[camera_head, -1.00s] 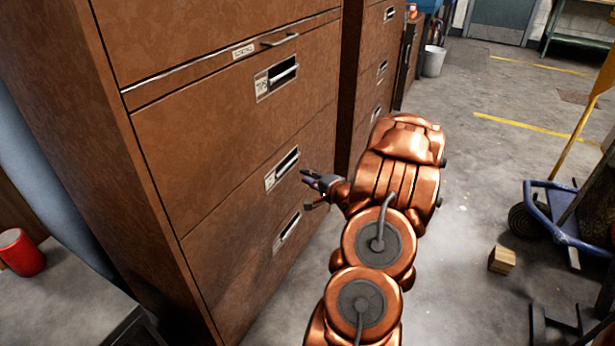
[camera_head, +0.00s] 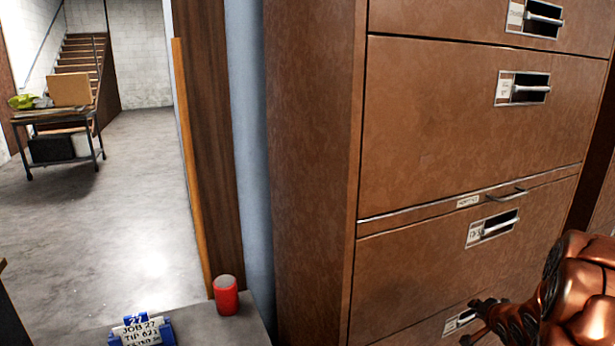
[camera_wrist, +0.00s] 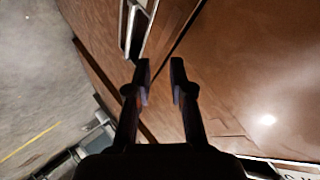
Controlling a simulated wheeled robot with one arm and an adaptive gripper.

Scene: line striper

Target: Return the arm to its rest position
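My gripper (camera_head: 478,322) is at the lower right of the head view, at the end of my copper-coloured arm. It is in front of the lower drawers of a brown filing cabinet (camera_head: 450,130). In the wrist view my gripper (camera_wrist: 158,70) has its two dark fingers apart with nothing between them. A metal drawer handle (camera_wrist: 136,28) shows just beyond the fingertips there; I cannot tell how close it is. Most of my arm is cut off by the right edge of the head view.
A red can (camera_head: 226,296) and a blue-framed job sign (camera_head: 143,331) stand on a grey surface left of the cabinet. A cart (camera_head: 62,118) with boxes stands far left, before stairs (camera_head: 82,62). The floor (camera_head: 140,200) between is clear.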

